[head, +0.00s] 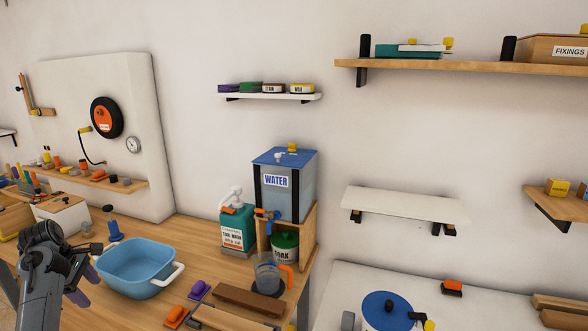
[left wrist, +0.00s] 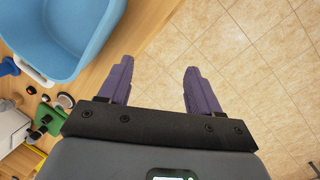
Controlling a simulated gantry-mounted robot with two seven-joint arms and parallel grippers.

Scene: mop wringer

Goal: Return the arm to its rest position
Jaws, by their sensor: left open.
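My left arm comes in at the lower left of the head view, with its left gripper (head: 84,284) beside the blue tub on the bench. In the left wrist view the two purple fingers of this gripper (left wrist: 157,85) stand wide apart. Nothing is between them, and tiled floor and the bench edge show beyond. My right gripper is not in view.
A blue tub (head: 140,268) with white handles sits on the wooden bench (head: 205,232), close to the left gripper. A water tank (head: 285,190), a teal soap bottle (head: 237,228) and a clear jug (head: 268,272) stand to the right. Open tiled floor (left wrist: 265,60) lies below.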

